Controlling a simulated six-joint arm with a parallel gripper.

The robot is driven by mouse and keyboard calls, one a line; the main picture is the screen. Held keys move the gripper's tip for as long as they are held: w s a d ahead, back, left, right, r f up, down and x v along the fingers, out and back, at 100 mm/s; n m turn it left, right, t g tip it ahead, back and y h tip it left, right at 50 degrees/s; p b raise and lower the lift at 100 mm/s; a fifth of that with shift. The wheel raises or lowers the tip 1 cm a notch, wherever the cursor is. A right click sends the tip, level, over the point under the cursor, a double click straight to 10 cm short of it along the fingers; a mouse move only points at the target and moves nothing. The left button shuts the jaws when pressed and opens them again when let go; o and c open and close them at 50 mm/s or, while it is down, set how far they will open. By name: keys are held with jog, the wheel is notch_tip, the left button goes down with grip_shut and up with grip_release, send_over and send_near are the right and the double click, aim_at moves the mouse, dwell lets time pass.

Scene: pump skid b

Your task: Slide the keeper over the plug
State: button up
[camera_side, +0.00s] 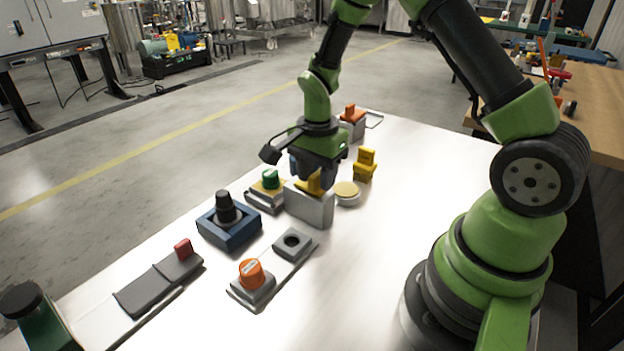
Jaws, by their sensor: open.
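My gripper (314,180) points down over a grey block (310,206) with a yellow tab (309,185) on top. Its fingers are partly hidden, so I cannot tell whether they touch the tab. No part is labelled as keeper or plug. An orange round-topped plug-like part (252,273) stands on a grey base at the front, beside a grey square with a dark round hole (292,242). A dark grey flat slide with a red tab (183,250) lies at the left. I cannot tell for sure which part is the keeper.
A blue box with a black knob (227,212) and a green knob on a base (270,180) stand left of my gripper. A yellow part (365,165) and a round cream-topped disc (346,190) are close on its right. An orange-topped block (353,115) stands behind. The white table's right front is clear.

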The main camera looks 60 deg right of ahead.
grip_shut()
jog(key=shift+w, duration=3.05)
grip_release()
jog(key=shift+r, duration=0.1)
jog(key=shift+r, duration=2.9)
